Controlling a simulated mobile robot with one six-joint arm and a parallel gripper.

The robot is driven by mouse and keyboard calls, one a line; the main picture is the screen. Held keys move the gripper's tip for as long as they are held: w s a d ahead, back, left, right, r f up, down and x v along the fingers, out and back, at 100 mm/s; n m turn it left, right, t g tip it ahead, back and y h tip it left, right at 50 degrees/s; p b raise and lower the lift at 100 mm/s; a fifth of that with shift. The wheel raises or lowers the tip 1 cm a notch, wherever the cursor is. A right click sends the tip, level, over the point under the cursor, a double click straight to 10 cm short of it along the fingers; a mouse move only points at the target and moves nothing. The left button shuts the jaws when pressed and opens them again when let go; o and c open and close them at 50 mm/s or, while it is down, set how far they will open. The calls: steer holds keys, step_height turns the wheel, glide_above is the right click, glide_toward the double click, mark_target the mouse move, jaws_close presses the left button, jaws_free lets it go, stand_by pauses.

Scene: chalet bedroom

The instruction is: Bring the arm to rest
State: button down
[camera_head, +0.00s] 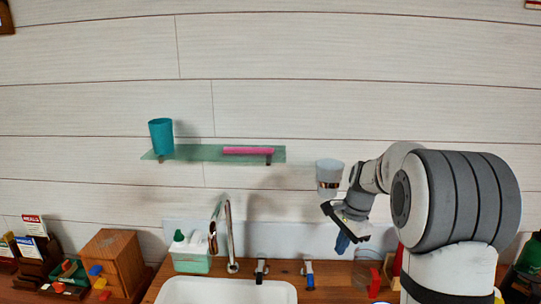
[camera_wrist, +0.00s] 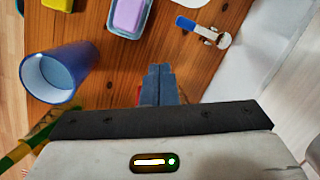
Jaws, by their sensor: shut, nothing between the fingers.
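My arm reaches in from the right in the head view, bent at the elbow with the forearm pointing left and the wrist tipped down. My gripper (camera_head: 342,245) points down above the right part of the wooden counter, close to the white backsplash. In the wrist view my gripper (camera_wrist: 160,72) has its grey-blue fingers together with nothing between them. The wooden counter (camera_wrist: 190,60) lies below them. A dark blue cup (camera_wrist: 52,76) is left of the fingers, apart from them.
A frosted cup (camera_head: 329,171) hangs in a wall holder beside my forearm. A glass shelf (camera_head: 200,153) bears a teal cup (camera_head: 161,137). The faucet (camera_head: 229,235) rises behind the sink (camera_head: 228,291).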

steer(key=s+a+r+n+t+h, duration=0.1)
steer(key=s+n, duration=0.5)
steer(key=s, duration=0.7)
steer(key=s+a+r+n+t+h, duration=0.1)
steer(key=s+a+r+n, duration=0.2)
steer(key=s+n, duration=0.4)
steer(key=s+a, duration=0.1)
steer(key=s, duration=0.6)
steer(key=shift+r+n+t, duration=0.15)
steer(key=shift+n+t, duration=0.15)
steer(key=shift+t, duration=0.1)
